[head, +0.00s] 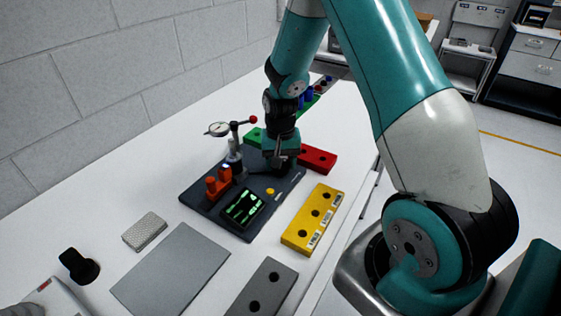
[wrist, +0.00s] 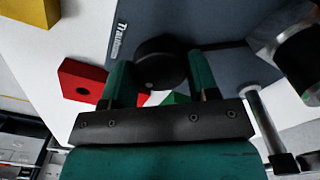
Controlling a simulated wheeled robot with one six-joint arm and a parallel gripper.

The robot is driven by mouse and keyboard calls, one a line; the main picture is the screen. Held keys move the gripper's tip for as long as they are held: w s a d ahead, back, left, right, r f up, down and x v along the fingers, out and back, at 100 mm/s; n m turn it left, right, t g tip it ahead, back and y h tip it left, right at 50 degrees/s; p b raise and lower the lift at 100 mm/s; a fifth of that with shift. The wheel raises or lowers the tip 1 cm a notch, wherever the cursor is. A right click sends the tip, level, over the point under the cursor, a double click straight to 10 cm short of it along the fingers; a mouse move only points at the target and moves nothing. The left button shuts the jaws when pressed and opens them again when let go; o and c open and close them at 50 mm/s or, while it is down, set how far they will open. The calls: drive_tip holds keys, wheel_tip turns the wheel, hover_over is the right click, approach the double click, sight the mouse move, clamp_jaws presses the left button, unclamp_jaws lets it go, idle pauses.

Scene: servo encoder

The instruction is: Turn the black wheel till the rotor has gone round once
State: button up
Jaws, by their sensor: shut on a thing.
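The black wheel (wrist: 160,58) is a round dark knob on the dark base plate (head: 208,198); it shows between my fingers in the wrist view. My gripper (head: 282,160) points down over the far right part of the plate. Its two teal fingers (wrist: 160,75) are shut on the wheel's sides. In the head view the gripper hides the wheel. A silver and black cylinder (wrist: 303,50) stands at the right of the wrist view; I cannot tell whether it is the rotor. A lit green screen (head: 243,208) sits on the plate; its reading is too small to make out.
A dial gauge (head: 217,129) on a post and orange parts (head: 217,185) stand on the plate's left side. A yellow block (head: 313,220) and a red block (head: 318,159) lie close by on the right. A grey flat sheet (head: 172,272) lies in front.

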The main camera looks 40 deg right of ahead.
drive_tip(key=shift+m, duration=0.5)
drive_tip(key=o, duration=0.9)
drive_tip(key=shift+r, duration=0.1)
wheel_tip(320, 180, up, 17)
drive_tip(key=shift+r+b, duration=0.15)
drive_tip(key=shift+b, duration=0.6)
